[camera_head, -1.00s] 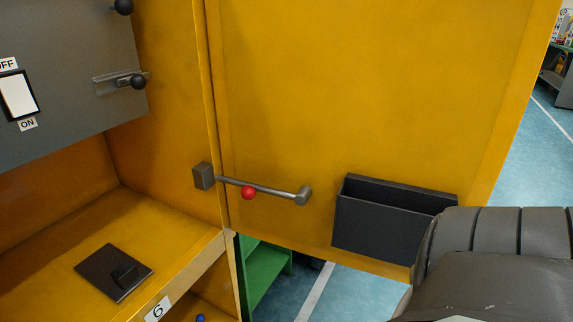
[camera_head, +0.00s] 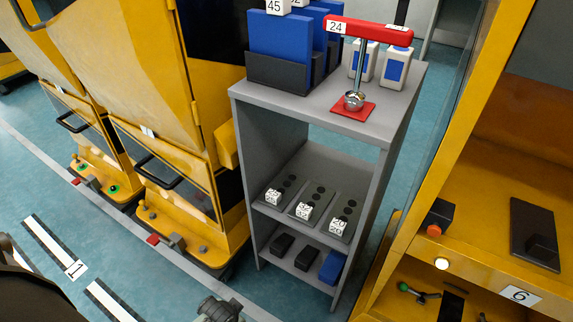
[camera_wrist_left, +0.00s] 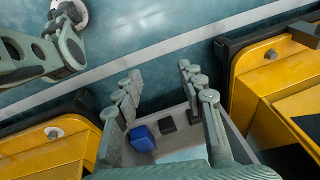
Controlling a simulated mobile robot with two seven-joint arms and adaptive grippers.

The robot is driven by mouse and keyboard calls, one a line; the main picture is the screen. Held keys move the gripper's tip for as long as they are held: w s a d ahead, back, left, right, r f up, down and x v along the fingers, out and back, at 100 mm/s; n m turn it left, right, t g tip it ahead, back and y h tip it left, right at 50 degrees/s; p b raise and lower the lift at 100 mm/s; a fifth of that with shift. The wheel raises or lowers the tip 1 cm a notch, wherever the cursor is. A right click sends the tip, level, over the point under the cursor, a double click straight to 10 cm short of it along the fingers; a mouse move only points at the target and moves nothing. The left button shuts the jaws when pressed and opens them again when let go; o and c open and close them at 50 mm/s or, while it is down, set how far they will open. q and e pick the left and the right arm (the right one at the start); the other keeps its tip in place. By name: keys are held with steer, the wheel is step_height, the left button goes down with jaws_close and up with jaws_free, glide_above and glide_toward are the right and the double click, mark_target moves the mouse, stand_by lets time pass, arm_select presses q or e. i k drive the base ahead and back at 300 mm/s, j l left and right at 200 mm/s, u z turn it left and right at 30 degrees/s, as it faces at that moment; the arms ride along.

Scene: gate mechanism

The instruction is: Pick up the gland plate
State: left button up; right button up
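A dark flat plate with a raised block (camera_head: 534,238), which looks like the gland plate, lies on the yellow cabinet's upper shelf at the right of the head view. It lies well to the right of my left gripper, and nothing holds it. Part of my left gripper (camera_head: 220,309) shows at the bottom edge of the head view. In the left wrist view my left gripper (camera_wrist_left: 160,88) has its fingers spread wide with nothing between them. My right gripper is not identifiable in these views.
A grey shelf unit (camera_head: 250,160) stands in the middle, bearing a red-handled tool (camera_head: 365,30), blue plates (camera_head: 278,45) and white-numbered blocks. A blue block (camera_head: 331,267) sits on its lowest shelf. Yellow cabinets (camera_head: 155,75) stand at left. Floor (camera_head: 95,215) is free in front.

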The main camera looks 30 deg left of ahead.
mark_target(278, 196)
steer(key=k+l+u, duration=0.1)
steer(key=u, duration=0.75)
steer(key=k+j+z, duration=0.15)
steer(key=z, duration=0.35)
steer(key=k+j+z, duration=0.15)
steer(key=j+z, duration=0.15)
steer(key=z, duration=0.2)
steer(key=k+j+z, duration=0.15)
steer(key=z, duration=0.35)
steer(key=k+l, duration=0.05)
